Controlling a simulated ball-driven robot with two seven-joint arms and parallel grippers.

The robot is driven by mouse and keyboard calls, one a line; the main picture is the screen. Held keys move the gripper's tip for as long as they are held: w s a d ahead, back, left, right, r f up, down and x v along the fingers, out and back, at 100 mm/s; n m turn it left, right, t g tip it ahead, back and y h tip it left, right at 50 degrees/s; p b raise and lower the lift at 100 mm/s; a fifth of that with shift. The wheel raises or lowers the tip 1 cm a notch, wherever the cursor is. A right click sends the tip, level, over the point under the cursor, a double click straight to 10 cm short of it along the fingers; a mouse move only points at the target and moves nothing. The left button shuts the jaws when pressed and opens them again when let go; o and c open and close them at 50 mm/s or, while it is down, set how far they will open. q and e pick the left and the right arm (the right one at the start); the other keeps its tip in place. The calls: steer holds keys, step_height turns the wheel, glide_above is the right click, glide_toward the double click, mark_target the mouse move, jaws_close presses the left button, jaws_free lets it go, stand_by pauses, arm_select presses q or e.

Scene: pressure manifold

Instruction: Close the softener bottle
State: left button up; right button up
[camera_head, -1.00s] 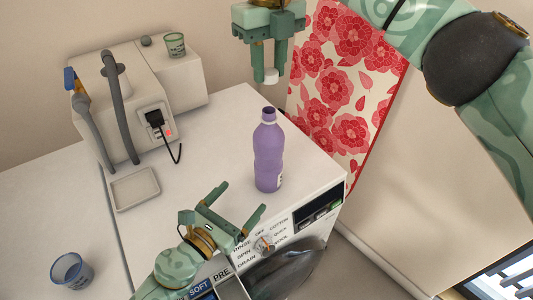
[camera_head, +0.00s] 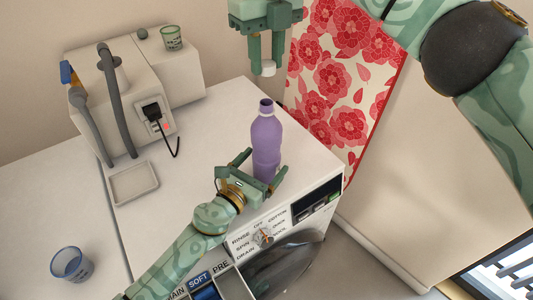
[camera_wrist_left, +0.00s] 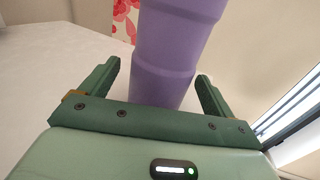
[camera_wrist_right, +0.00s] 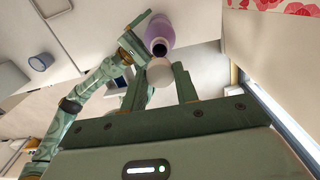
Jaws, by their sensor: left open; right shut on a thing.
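The purple softener bottle (camera_head: 266,143) stands upright and uncapped on top of the white washing machine. Its dark open mouth also shows in the right wrist view (camera_wrist_right: 159,47). My left gripper (camera_head: 262,165) is open, its two fingers on either side of the bottle's lower body; in the left wrist view the bottle (camera_wrist_left: 170,60) rises between the fingers with gaps beside it. My right gripper (camera_head: 266,68) is shut on the white cap (camera_head: 267,70) and holds it above the bottle. The cap (camera_wrist_right: 159,72) also shows between the right fingers, apart from the bottle mouth.
A grey-white device (camera_head: 130,85) with hoses and a plugged black cord stands at the back left. A shallow tray (camera_head: 134,184) lies before it. A blue cup (camera_head: 71,264) stands at the lower left. A red floral cloth (camera_head: 340,85) hangs behind the bottle. The detergent drawer (camera_head: 205,290) is open.

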arm_select(q)
steer(key=shift+x, duration=0.8)
steer(key=shift+c, duration=0.3)
steer(key=c, duration=1.4)
arm_select(e)
glide_above(266, 102)
steer(key=shift+f, duration=2.45)
steer(key=shift+f, duration=0.9)
steer(key=shift+f, duration=0.55)
